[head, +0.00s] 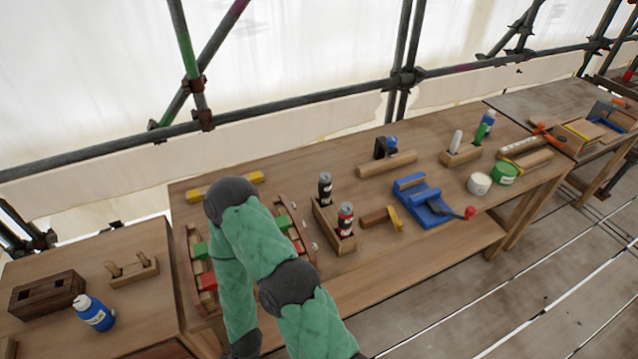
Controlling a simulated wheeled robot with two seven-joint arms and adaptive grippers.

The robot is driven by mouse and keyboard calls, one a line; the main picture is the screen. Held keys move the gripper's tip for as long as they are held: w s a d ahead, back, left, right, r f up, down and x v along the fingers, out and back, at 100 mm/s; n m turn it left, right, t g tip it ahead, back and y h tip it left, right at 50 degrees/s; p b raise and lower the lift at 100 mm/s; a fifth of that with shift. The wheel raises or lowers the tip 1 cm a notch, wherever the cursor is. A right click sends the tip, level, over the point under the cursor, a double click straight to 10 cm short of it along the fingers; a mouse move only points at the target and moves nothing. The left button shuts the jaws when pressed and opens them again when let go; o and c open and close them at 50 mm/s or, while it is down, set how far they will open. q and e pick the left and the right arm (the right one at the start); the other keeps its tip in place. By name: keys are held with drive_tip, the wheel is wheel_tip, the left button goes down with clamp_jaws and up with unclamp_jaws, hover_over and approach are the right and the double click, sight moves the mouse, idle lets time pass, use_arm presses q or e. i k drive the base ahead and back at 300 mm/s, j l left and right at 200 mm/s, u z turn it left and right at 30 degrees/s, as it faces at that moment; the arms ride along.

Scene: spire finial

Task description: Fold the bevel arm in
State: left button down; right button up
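A brown wooden piece with a yellow part standing across its right end (380,217) lies on the middle bench. It looks like the bevel, with the yellow part as its arm, set at an angle to the brown stock; it is small in view and I cannot be sure. A green padded arm of mine rises from the bottom edge, bends at a dark joint and comes down over the left part of the bench. Neither of my grippers shows, and nothing of mine touches the bevel.
A blue fixture with a red knob (428,207) stands right of the bevel. A wooden box with two dark cans (335,228) stands left. A wooden bar (386,164) lies behind. White and green tubs (479,184) stand further right. My arm partly hides a curved rack (188,268).

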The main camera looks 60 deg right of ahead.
sight(397, 223)
drive_tip(key=k+j+z, duration=0.1)
drive_tip(key=z, duration=2.5)
drive_tip(key=i+z, duration=0.05)
